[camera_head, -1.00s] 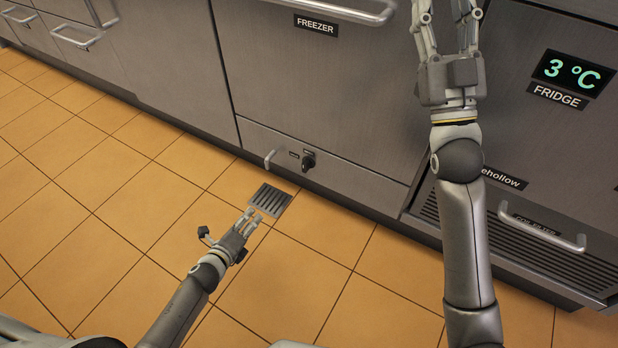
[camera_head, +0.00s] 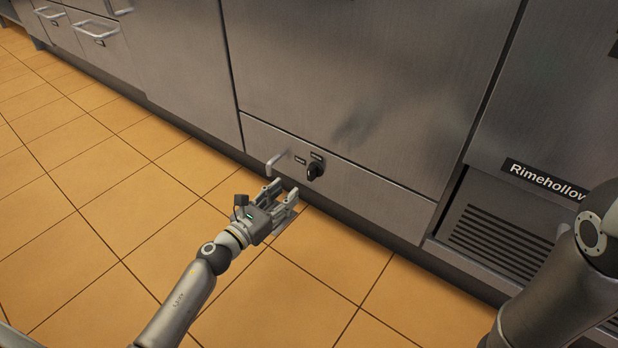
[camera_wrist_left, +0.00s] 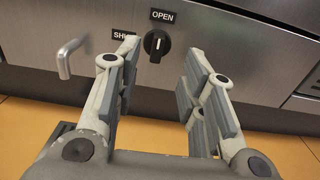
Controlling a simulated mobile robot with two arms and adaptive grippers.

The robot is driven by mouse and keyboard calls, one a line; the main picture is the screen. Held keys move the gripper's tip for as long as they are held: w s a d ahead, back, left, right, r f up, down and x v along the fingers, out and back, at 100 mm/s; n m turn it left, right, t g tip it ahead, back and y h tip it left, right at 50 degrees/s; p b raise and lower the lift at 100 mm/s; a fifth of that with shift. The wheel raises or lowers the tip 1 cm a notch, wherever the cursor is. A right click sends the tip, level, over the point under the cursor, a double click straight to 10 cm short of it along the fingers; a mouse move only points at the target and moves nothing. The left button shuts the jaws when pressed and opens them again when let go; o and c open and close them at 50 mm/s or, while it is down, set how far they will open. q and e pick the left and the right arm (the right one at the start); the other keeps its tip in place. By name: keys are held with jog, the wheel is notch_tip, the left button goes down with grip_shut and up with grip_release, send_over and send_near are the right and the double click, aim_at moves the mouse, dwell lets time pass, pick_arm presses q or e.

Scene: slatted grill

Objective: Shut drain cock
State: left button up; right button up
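The drain cock is a black knob (camera_head: 315,171) on the low steel panel, and it also shows in the left wrist view (camera_wrist_left: 157,45). A label OPEN (camera_wrist_left: 162,16) is above it and a label SHUT (camera_wrist_left: 123,34) is to its left. The knob's white mark stands about upright, towards OPEN. My left gripper (camera_head: 281,191) is open and empty, low in front of the panel. In the left wrist view its spread fingers (camera_wrist_left: 161,54) frame the knob, which lies beyond the tips, seemingly untouched. My right gripper is out of view.
A bent metal spout (camera_head: 274,163) sticks out left of the knob, close to my left fingers. The floor grate below is mostly hidden by my left gripper. A vented grille (camera_head: 505,240) is at right. The tiled floor (camera_head: 110,190) at left is clear.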

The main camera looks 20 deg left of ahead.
aim_at(309, 171)
pick_arm(q)
jog(key=b+x, duration=0.2)
jog(key=x, duration=0.8)
grip_shut()
